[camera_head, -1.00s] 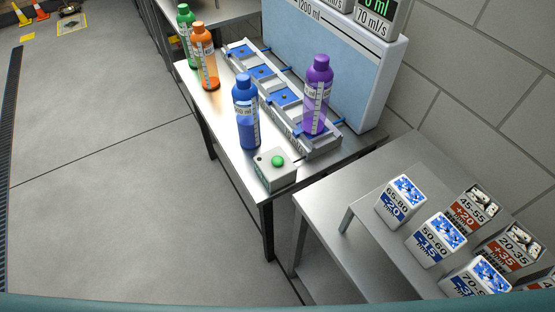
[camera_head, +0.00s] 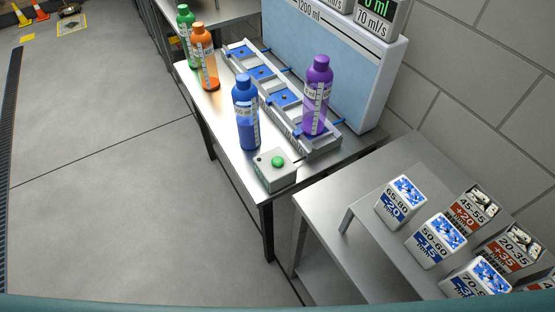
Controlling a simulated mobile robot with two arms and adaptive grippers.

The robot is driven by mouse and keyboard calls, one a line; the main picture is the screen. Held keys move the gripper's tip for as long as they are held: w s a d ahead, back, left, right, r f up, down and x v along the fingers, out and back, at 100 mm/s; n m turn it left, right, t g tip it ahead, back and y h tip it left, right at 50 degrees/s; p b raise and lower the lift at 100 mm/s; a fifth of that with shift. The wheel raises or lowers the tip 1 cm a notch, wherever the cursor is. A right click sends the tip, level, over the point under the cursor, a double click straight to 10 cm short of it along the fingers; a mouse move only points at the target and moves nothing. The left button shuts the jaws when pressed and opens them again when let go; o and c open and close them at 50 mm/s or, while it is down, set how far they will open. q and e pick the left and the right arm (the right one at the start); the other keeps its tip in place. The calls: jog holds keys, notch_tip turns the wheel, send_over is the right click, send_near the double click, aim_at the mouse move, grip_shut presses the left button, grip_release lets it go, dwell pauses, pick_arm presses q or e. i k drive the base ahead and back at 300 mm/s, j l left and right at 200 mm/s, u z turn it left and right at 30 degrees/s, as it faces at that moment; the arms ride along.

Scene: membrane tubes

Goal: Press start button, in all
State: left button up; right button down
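The start button is a green round knob (camera_head: 278,161) on a small grey box (camera_head: 275,180) at the near end of the metal table. A purple bottle (camera_head: 317,95) stands upright in the near slot of the grey rack (camera_head: 262,98). A blue bottle (camera_head: 246,115) stands on the table in front of the rack, behind the button box. An orange bottle (camera_head: 204,58) and a green bottle (camera_head: 187,35) stand at the far left of the table. The other rack slots with blue pads look empty. Neither of my grippers is in view.
A large white and blue machine (camera_head: 330,60) with displays stands behind the rack. A lower metal table (camera_head: 340,255) at the right holds several labelled boxes (camera_head: 436,240).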

aim_at(276, 161)
jog(key=i+j+z, duration=0.1)
jog(key=z, duration=0.6)
jog(key=j+z, duration=0.35)
jog(key=j, duration=0.55)
jog(key=j+z, duration=0.4)
jog(key=j, duration=0.55)
jog(key=k+j, duration=0.1)
jog(key=j, duration=0.8)
